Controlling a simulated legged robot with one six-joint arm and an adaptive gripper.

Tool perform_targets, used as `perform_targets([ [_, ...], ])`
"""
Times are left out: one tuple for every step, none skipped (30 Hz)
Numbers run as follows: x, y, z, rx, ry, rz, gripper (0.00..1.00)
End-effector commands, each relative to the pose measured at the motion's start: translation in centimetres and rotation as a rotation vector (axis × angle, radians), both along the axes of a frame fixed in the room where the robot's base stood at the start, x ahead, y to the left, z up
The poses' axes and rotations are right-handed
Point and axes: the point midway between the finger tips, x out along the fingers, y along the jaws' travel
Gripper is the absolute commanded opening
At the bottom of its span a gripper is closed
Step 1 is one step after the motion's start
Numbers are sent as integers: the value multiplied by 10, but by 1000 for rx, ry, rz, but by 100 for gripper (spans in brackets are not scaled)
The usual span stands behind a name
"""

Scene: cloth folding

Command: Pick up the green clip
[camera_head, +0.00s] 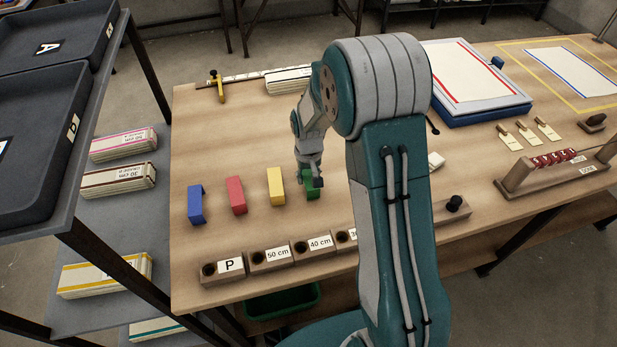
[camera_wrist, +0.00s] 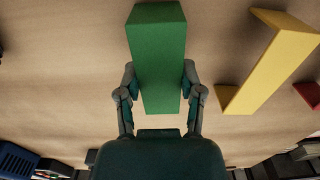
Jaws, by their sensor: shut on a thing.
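The green clip (camera_wrist: 157,50) is a tall green block standing on the wooden table, between the two fingers of my gripper (camera_wrist: 160,88) in the wrist view. The fingers are shut on its sides. In the head view the green clip (camera_head: 311,189) is at the right end of a row of clips, partly hidden by my gripper (camera_head: 312,180), which comes down on it from above. I cannot tell any gap between the clip and the table.
Yellow (camera_head: 275,186), red (camera_head: 236,195) and blue (camera_head: 195,204) clips stand to the left, the yellow one nearest. Labelled wooden blocks (camera_head: 270,258) line the front edge. A blue-based board (camera_head: 480,105) lies at the right. The table behind the clips is mostly clear.

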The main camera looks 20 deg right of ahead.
Motion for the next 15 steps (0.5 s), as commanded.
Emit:
perform_targets([
  [0, 0, -1, 0, 1, 0, 34],
  [0, 0, -1, 0, 1, 0, 34],
  [0, 0, 0, 0, 1, 0, 34],
  [0, 0, 1, 0, 1, 0, 34],
  [0, 0, 2, 0, 1, 0, 34],
  [0, 0, 4, 0, 0, 0, 34],
  [0, 0, 7, 0, 0, 0, 34],
  [0, 0, 9, 0, 0, 0, 34],
  [0, 0, 14, 0, -2, 0, 34],
  [0, 0, 18, 0, -3, 0, 34],
  [0, 0, 23, 0, -3, 0, 34],
  [0, 0, 30, 0, -3, 0, 34],
  [2, 0, 35, 0, -4, 0, 34],
  [7, 1, 38, 0, -3, 1, 34],
  [13, 3, 45, 0, -4, 1, 34],
])
